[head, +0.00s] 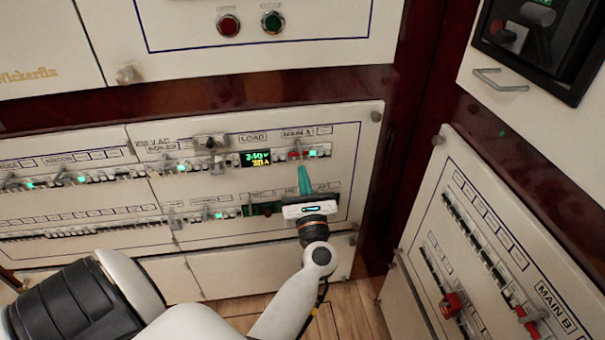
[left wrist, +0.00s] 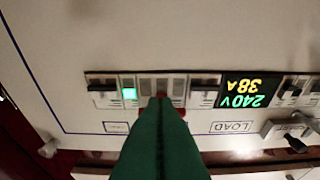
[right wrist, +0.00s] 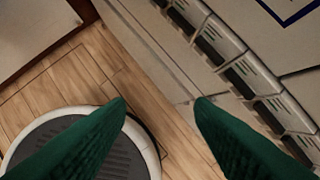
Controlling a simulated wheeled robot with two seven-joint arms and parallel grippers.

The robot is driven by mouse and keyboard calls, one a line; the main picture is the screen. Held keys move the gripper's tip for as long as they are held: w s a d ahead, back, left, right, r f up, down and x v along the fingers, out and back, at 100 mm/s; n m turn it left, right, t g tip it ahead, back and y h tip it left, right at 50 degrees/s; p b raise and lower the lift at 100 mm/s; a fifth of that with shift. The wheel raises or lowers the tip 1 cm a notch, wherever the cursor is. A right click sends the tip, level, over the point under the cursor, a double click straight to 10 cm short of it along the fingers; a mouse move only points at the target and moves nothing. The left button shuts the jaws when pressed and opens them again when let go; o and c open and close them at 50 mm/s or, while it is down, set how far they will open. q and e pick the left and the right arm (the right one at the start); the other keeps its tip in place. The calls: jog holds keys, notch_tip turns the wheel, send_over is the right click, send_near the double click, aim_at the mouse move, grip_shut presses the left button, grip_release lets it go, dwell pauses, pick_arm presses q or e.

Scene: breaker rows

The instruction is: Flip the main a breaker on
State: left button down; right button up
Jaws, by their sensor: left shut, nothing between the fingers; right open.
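The main A breaker (head: 294,155) has a red part and sits under the MAIN A label in the upper breaker row, right of the lit display. In the left wrist view, which is upside down, only a little red of this breaker (left wrist: 179,104) shows beside the fingertips. My left gripper (head: 303,169) is shut and empty, its green fingers pointing up just below the breaker. Its fingertips (left wrist: 160,101) hide most of the breaker, so I cannot tell its lever position or whether they touch. My right gripper (right wrist: 160,105) is open and empty, away from this panel.
The display (head: 255,158) reads 240 V. A green lamp (head: 313,153) glows right of the main A breaker. A knob (head: 210,141) juts out to the left. The MAIN B panel (head: 495,240) stands at the right. Wooden floor (right wrist: 75,90) lies under my right gripper.

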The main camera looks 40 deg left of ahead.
pick_arm(q)
jog(key=v, duration=0.6)
jog(key=shift+d, duration=0.45)
pick_arm(e)
jog(key=shift+w+a+r+t, duration=0.2)
jog(key=shift+w+t, duration=0.15)
jog(key=shift+w, duration=0.2)
jog(key=shift+w+a+r+t, duration=0.1)
jog(key=shift+w+a+t, duration=0.05)
jog(key=shift+w+t, duration=0.3)
